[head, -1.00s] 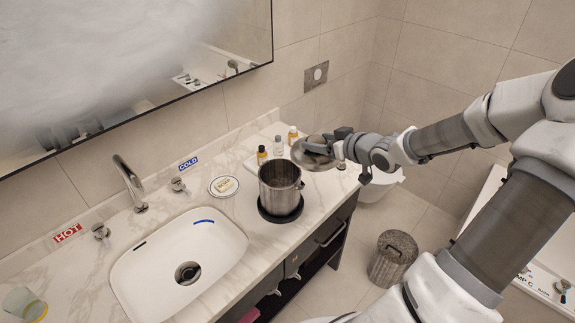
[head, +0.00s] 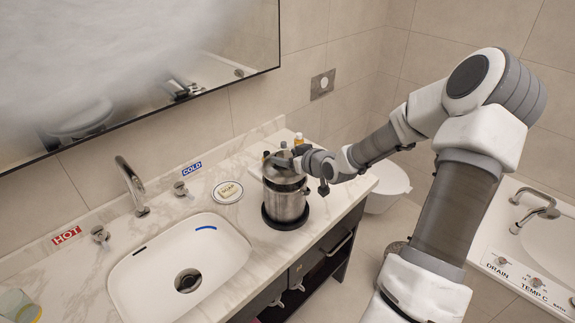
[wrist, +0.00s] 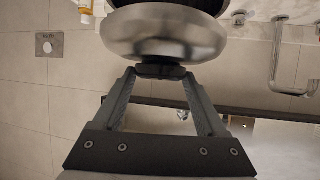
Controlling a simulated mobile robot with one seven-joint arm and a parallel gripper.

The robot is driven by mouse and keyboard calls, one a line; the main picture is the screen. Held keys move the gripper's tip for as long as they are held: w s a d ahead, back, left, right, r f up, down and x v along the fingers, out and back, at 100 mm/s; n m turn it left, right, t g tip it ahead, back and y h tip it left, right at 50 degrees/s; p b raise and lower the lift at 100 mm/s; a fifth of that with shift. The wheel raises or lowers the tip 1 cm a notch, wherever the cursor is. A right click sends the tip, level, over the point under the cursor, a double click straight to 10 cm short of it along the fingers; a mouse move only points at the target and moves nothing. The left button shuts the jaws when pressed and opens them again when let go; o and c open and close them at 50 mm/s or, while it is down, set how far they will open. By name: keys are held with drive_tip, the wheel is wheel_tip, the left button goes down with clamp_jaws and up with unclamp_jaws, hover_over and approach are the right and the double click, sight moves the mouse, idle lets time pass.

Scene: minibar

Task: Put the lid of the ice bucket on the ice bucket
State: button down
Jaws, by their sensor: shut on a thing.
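The steel ice bucket (head: 287,204) stands upright on a round black base (head: 270,220) on the counter, right of the sink. My gripper (head: 284,157) is at the top of the bucket, shut on the lid. In the wrist view the two fingers (wrist: 160,76) close on the dark knob of the shiny domed lid (wrist: 165,35). In the head view the lid (head: 283,173) is over the bucket's mouth and partly hidden by my gripper. I cannot tell whether it rests on the rim.
A soap dish (head: 228,192) lies left of the bucket. A bottle (head: 298,139) stands behind my gripper, with other bottles mostly hidden. The white sink (head: 150,275) and its faucet (head: 131,185) are to the left. The mirror (head: 130,70) hangs above the counter.

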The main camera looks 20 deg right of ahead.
wheel_tip(320, 180, down, 3)
drive_tip(key=shift+r, duration=0.1)
drive_tip(key=shift+f+b, duration=0.4)
drive_tip(key=shift+f, duration=0.05)
unclamp_jaws()
drive_tip(key=shift+r, duration=0.1)
drive_tip(key=shift+r+p, duration=0.55)
drive_tip(key=shift+p, duration=0.1)
drive_tip(key=v, duration=1.1)
drive_tip(key=shift+s, duration=0.45)
